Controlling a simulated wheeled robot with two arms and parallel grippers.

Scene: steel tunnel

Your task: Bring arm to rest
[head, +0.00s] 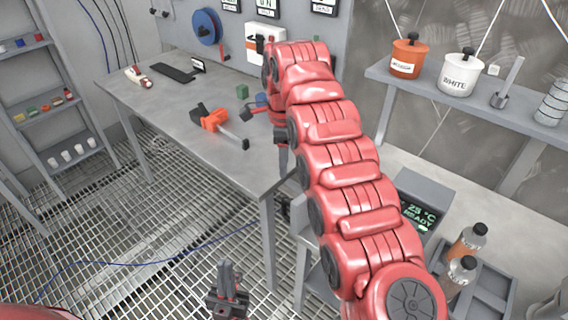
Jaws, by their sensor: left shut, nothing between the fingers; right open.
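My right arm (340,160), red and segmented, reaches from the bottom right up over the grey workbench (185,100) and bends down at its far end. My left gripper (227,272) is at the bottom centre, over the floor grating in front of the bench. It is shut and empty. Most of my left arm is out of view.
An orange clamp (212,121), a green block (242,91) and a blue block (262,98) lie near the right gripper.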

